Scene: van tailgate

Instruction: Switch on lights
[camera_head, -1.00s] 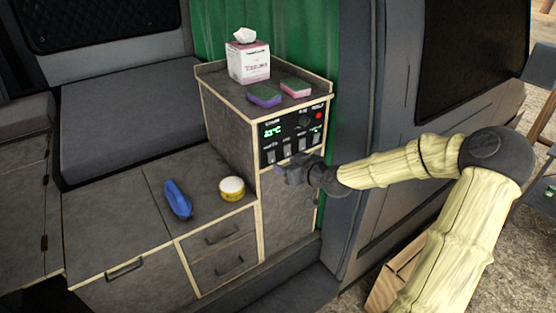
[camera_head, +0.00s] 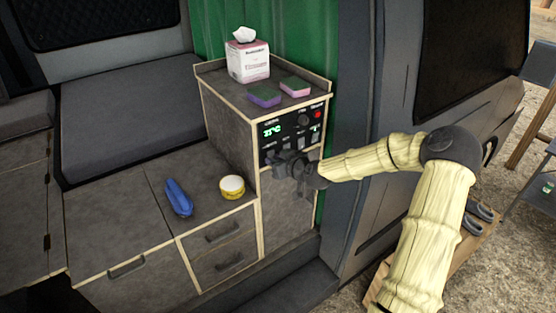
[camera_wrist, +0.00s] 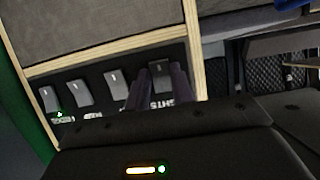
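The dark control panel (camera_head: 291,133) is on the front of the cabinet, with a green display, a red button and a row of grey rocker switches. The wrist view shows the panel turned round, with a partly covered label that seems to read "LIGHTS" under the rightmost switch (camera_wrist: 160,72). My gripper (camera_wrist: 160,80) has its two dark fingers on either side of this switch, with a visible gap between them. I cannot tell whether they touch it. In the head view my gripper (camera_head: 278,160) covers the panel's lower left part.
A tissue box (camera_head: 247,62) and two sponges (camera_head: 264,95) (camera_head: 295,86) sit on the cabinet top. A blue object (camera_head: 178,197) and a yellow tub (camera_head: 232,187) lie on the lower counter. The van's side (camera_head: 385,120) stands right of the cabinet.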

